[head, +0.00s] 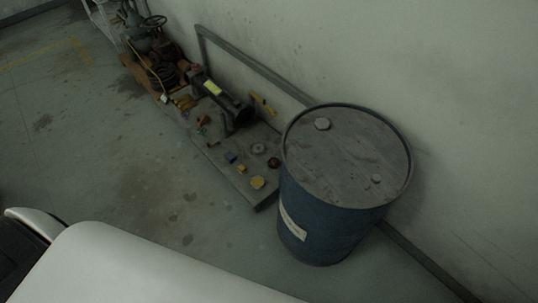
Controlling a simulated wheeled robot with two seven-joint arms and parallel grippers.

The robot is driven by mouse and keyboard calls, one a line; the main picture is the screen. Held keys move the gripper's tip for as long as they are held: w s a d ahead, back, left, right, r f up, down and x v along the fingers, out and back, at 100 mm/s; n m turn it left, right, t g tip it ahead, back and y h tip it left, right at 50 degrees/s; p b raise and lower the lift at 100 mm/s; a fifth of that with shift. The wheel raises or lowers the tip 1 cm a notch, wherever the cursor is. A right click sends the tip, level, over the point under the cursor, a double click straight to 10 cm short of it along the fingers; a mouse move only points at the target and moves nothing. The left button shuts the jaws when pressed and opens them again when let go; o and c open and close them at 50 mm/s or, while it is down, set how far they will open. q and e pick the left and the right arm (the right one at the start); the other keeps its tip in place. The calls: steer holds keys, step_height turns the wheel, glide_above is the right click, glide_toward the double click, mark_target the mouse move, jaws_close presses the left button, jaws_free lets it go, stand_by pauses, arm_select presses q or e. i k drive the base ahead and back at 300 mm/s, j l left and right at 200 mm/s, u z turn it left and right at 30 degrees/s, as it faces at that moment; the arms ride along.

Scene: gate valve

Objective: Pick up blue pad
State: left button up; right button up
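A small blue pad (230,157) lies on the low grey platform (214,150) near its front edge. It is left of the blue barrel and close to small yellow pieces. My grippers are not in view, so nothing shows between them and the pad. A white rounded part of my own body fills the bottom left of the head view.
A large blue barrel (330,215) stands at the platform's right end. Yellow pieces (258,182), a dark round piece (274,162) and a dark pipe (225,100) are on the platform. A valve assembly (155,50) stands behind. The floor (110,150) at left is clear.

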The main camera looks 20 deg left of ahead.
mark_target(230, 157)
steer(key=i+j+z, duration=0.1)
steer(key=j+z, duration=0.3)
steer(key=i+j+z, duration=0.1)
steer(key=j+z, duration=1.05)
steer(key=l, duration=0.1)
